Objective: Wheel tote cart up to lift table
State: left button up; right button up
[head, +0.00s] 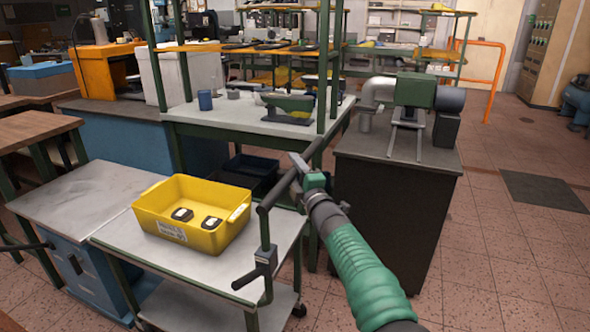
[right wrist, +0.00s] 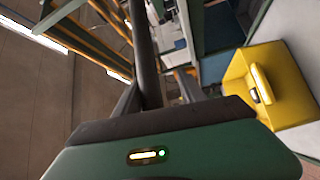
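The tote cart (head: 215,268) has a grey top, dark frame and casters, and carries a yellow tote (head: 185,236) with two dark-and-white items inside; the tote also shows in the right wrist view (right wrist: 290,75). A dark push handle (head: 264,232) rises at the cart's right end. My right gripper (head: 297,165) is at the handle's upper bar. In the right wrist view a dark bar (right wrist: 143,45) passes between its spread fingers, with a gap on the right side. A grey-topped table with a blue base (head: 85,200), apparently the lift table, stands just left of the cart. My left gripper is not seen.
A green-legged workbench (head: 255,120) with shelves stands behind the cart. A dark cabinet (head: 385,205) carrying a green machine (head: 415,90) stands to the right of the handle. Wooden tables (head: 35,130) are at left. The tiled floor (head: 490,240) at right is open.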

jog(key=shift+s+r, duration=0.1)
jog(key=shift+r, duration=0.2)
jog(key=shift+s+d+f, duration=0.1)
jog(key=shift+s+d, duration=0.3)
jog(key=v, duration=1.5)
jog(key=shift+s+f+p, duration=0.15)
jog(key=shift+s+p, duration=0.2)
jog(key=shift+p, duration=0.05)
